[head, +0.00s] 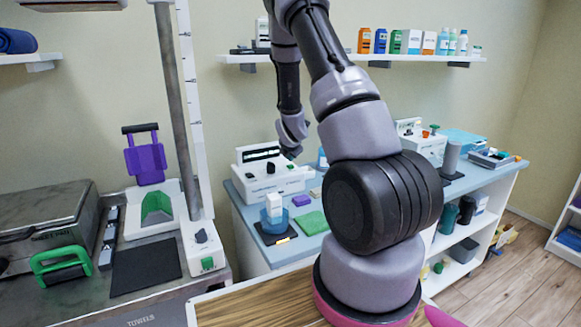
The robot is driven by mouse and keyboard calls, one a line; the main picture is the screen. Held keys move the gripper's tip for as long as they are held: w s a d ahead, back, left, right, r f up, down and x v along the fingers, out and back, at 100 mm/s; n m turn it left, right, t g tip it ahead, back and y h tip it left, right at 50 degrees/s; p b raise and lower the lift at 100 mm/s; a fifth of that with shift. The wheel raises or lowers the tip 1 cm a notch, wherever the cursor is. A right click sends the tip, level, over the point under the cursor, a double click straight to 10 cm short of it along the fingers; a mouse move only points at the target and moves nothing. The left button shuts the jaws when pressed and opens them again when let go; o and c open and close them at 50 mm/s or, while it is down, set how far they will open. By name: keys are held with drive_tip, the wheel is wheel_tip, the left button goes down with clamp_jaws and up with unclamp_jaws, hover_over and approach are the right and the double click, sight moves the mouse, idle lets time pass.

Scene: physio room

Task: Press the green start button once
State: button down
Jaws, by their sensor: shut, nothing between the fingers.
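A small green button (207,263) sits low on the front of a white control box at the foot of a tall column, left of centre. A dark knob (201,236) is above it on the same box. I cannot read any label on the button. My arm rises from the lower right and bends down towards the back wall above the blue counter. The last part of it that shows is a grey and black wrist link, well above and right of the button. Nothing touches the button.
A white device with a display (270,175) stands on the blue counter (285,253). A black mat (146,266), a green-handled item (60,265) and a purple chair-like piece (146,160) are at left. The tall column (172,90) rises beside the control box. Shelves hold bottles.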

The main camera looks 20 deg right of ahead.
sight(290, 166)
drive_tip(key=shift+r, duration=2.5)
drive_tip(key=s+a+r+m+y, duration=0.2)
drive_tip(key=s+a+r+m, duration=0.3)
drive_tip(key=s+r+m, duration=0.4)
drive_tip(key=s+a+r+m+y, duration=0.1)
drive_tip(key=s+a+r+m, duration=0.45)
drive_tip(key=r, duration=0.65)
drive_tip(key=s+a+r+m, duration=0.2)
drive_tip(key=s+m, duration=0.2)
drive_tip(key=s, duration=0.3)
drive_tip(key=s+a+r+m+g+y, duration=0.1)
drive_tip(key=s+a+r+m, duration=0.1)
drive_tip(key=s+m, duration=0.2)
drive_tip(key=s+a+r+m+y, duration=0.1)
drive_tip(key=s+a+r+m, duration=0.1)
drive_tip(key=s, duration=0.8)
drive_tip(key=shift+s+a+r+m+g, duration=0.25)
drive_tip(key=shift+a+m, duration=0.35)
drive_tip(key=shift+m, duration=0.55)
